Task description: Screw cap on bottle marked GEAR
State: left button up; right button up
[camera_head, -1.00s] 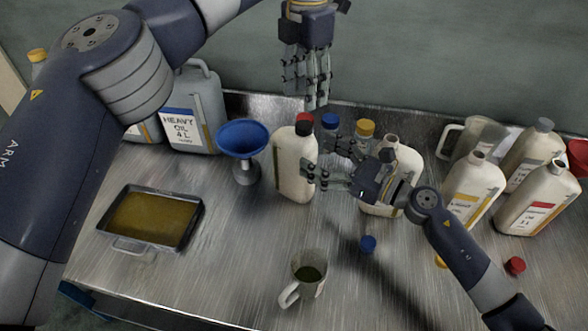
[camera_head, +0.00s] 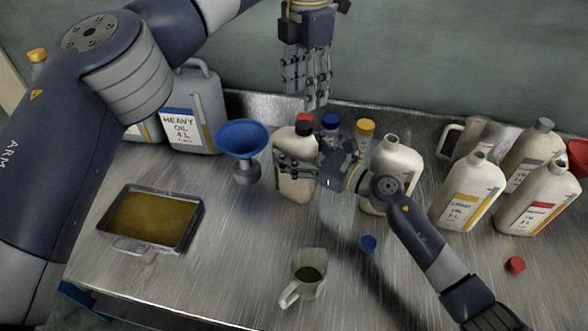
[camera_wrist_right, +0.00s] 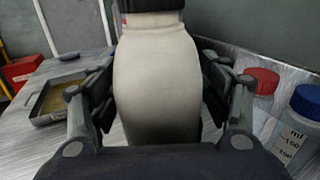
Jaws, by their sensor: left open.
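No label that reads GEAR is legible. A cream bottle (camera_head: 295,188) with a dark cap (camera_head: 303,129) stands upright left of the table's middle. My right gripper (camera_head: 295,165) has its fingers around this bottle's body. In the right wrist view the bottle (camera_wrist_right: 157,85) fills the space between the fingers; whether they press on it I cannot tell. Another cream bottle (camera_head: 398,160) stands to the right with an uncapped neck, partly hidden by my right arm. My left gripper (camera_head: 317,106) is open and empty, above and behind the dark-capped bottle, fingers pointing down.
A blue funnel (camera_head: 242,138) stands left of the held-around bottle. A loose blue cap (camera_head: 368,243) and red cap (camera_head: 515,265) lie on the table. A jug (camera_head: 307,274) is at the front, an oil tray (camera_head: 128,247) at left. Several bottles crowd the right.

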aim_at(303, 124)
grip_shut()
pick_arm(q)
jog(key=n, duration=2.7)
jog(key=shift+n, duration=0.4)
jog(key=n, duration=0.3)
jog(key=shift+n, duration=0.3)
jog(key=shift+f, duration=4)
